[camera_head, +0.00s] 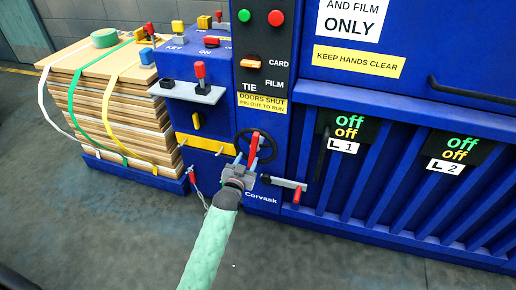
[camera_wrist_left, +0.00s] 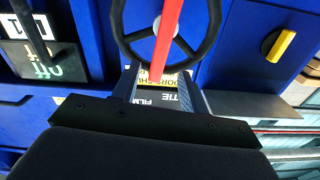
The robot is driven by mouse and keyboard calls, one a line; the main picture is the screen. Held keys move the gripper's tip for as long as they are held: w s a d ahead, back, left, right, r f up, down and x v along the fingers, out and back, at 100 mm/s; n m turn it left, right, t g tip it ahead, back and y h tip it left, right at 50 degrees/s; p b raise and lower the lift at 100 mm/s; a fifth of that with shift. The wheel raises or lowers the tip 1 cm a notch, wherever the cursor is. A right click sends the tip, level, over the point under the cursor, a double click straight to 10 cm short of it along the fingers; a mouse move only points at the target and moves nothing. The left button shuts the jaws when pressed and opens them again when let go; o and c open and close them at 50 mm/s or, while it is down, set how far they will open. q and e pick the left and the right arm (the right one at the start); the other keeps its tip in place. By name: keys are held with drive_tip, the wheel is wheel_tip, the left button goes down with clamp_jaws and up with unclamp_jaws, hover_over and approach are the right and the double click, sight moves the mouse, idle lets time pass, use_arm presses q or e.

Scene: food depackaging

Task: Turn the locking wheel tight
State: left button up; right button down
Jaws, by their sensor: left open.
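The locking wheel (camera_head: 275,142) is a black spoked wheel on the front of the blue machine. A red bar (camera_head: 253,148) stands out at it. In the left wrist view the wheel (camera_wrist_left: 122,42) fills the top middle, and the red bar (camera_wrist_left: 168,32) crosses its hub. My left gripper (camera_head: 241,168) is open, just in front of the wheel's lower left part. In the wrist view its two fingers (camera_wrist_left: 160,80) are spread, with the red bar's end appearing between them. I cannot tell whether they touch it. My right gripper is out of view.
A yellow bar (camera_head: 206,144) and a shelf with a red-handled clamp (camera_head: 200,72) are left of the wheel. A grey latch with a red handle (camera_head: 296,194) is to its lower right. Strapped boards (camera_head: 115,105) stand at left. The floor (camera_head: 90,230) in front is clear.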

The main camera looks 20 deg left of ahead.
sight(253, 147)
use_arm(q)
drive_tip(key=shift+w+p, duration=0.55)
drive_tip(key=shift+w, duration=3.3)
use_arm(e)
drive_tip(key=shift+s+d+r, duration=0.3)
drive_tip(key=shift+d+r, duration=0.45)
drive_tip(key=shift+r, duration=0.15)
use_arm(q)
drive_tip(key=shift+d, duration=0.1)
clamp_jaws()
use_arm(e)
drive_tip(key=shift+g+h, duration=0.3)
